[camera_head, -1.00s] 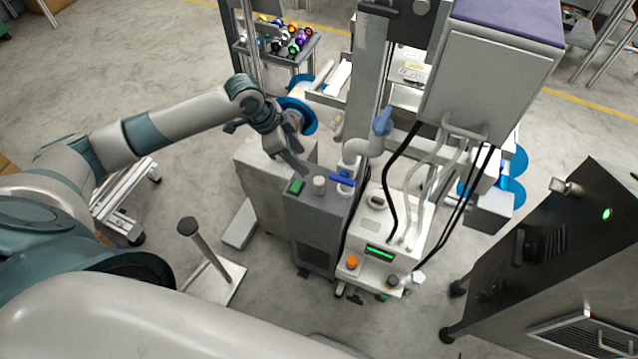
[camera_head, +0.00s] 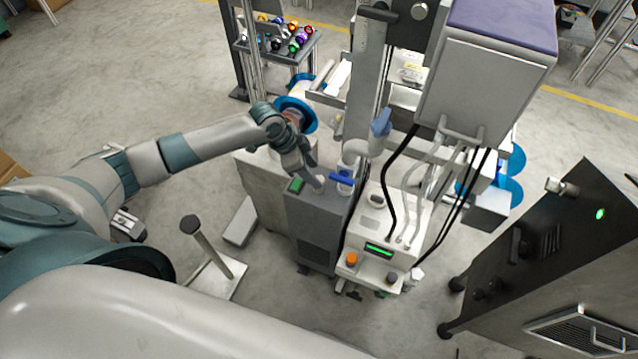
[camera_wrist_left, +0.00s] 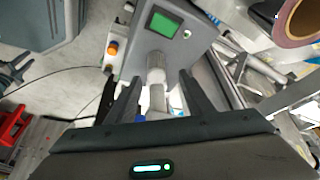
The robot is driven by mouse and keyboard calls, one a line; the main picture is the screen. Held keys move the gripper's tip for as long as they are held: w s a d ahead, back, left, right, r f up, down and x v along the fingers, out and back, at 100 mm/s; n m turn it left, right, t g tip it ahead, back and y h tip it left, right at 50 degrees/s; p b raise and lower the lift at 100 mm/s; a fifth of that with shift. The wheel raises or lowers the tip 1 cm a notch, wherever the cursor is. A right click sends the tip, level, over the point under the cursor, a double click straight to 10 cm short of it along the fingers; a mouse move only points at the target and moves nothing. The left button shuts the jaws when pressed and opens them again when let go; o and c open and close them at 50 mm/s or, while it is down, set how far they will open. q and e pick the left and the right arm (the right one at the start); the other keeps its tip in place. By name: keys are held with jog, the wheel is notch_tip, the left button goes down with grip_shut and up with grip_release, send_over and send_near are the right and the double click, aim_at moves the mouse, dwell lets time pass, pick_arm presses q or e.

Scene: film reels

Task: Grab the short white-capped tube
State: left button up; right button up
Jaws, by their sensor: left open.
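The short white-capped tube (camera_wrist_left: 156,72) stands on top of a dark grey cabinet (camera_head: 318,215), near a green square (camera_head: 296,185). In the left wrist view it shows between my left gripper's two fingers. My left gripper (camera_head: 318,184) reaches down over the cabinet top from the left and hides most of the tube in the head view. It is open, with a finger on each side of the tube in the left wrist view (camera_wrist_left: 160,80); I cannot tell whether either finger touches it. My right gripper is not in view.
A blue-handled pipe fitting (camera_head: 342,178) stands close to the right of the gripper. A white control box (camera_head: 385,235) with an orange knob (camera_head: 351,259) and cables is further right. A blue reel (camera_head: 297,115) is behind the gripper.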

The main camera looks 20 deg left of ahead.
pick_arm(q)
jog(key=shift+d+f, duration=0.25)
jog(key=shift+f, duration=0.05)
jog(key=p+x, duration=0.1)
jog(key=x, duration=0.2)
jog(key=shift+s, duration=0.2)
jog(key=shift+w+d+f+p, duration=0.2)
jog(key=shift+f+p, duration=0.1)
jog(key=shift+f, duration=0.3)
jog(key=c, duration=1.1)
